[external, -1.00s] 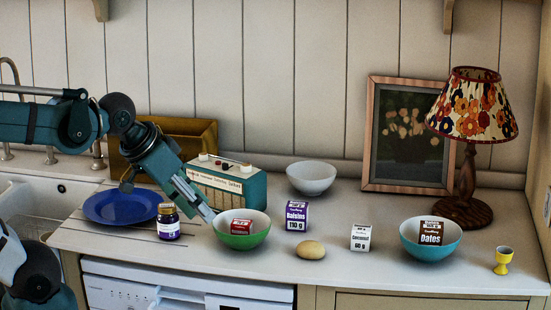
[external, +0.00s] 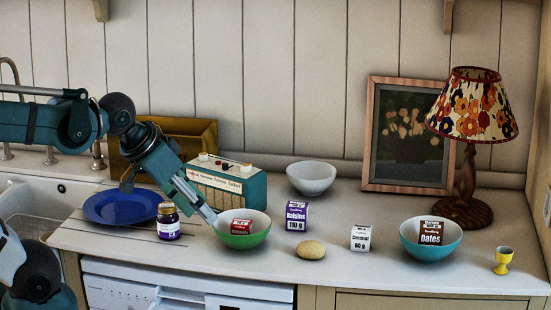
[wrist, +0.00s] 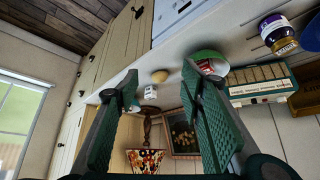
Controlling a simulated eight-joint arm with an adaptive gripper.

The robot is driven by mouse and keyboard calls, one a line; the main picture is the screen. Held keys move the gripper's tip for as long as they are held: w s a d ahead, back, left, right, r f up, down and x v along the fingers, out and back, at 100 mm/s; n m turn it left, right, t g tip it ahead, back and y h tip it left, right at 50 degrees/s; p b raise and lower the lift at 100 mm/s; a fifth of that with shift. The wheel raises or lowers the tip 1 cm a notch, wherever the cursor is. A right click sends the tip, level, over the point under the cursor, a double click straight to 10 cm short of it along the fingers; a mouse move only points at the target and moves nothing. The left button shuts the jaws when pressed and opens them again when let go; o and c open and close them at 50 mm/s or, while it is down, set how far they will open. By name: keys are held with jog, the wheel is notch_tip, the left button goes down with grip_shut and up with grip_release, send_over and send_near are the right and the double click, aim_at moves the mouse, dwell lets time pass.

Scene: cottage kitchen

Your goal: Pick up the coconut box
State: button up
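The coconut box (external: 361,238) is a small white carton with dark print, standing upright on the counter between the potato-like item (external: 311,250) and the blue bowl. It also shows small in the wrist view (wrist: 150,93), between my fingers in the picture but far beyond them. My gripper (external: 211,217) is at the left rim of the green bowl (external: 243,236), well left of the coconut box. In the wrist view my gripper (wrist: 158,85) has its two fingers wide apart, with nothing held between them.
A red box (external: 241,227) sits in the green bowl. A raisins box (external: 297,215) stands left of the coconut box. A blue bowl (external: 431,243) holding a dates box (external: 431,231) is to its right. A jar (external: 168,222), radio (external: 228,184) and lamp (external: 468,150) also stand on the counter.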

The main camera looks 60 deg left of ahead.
jog(key=w+d+r+n+g+p, duration=0.1)
jog(key=w+r+n+p, duration=0.25)
jog(key=w+n, duration=0.6)
jog(key=n+g+h+p, duration=0.3)
jog(key=n+p, duration=0.2)
jog(key=n, duration=1.2)
send_over(360, 227)
jog(key=s+a, duration=0.2)
notch_tip(360, 227, down, 13)
jog(key=shift+w, duration=0.15)
jog(key=shift+d+f, duration=0.15)
jog(key=shift+x, duration=1.2)
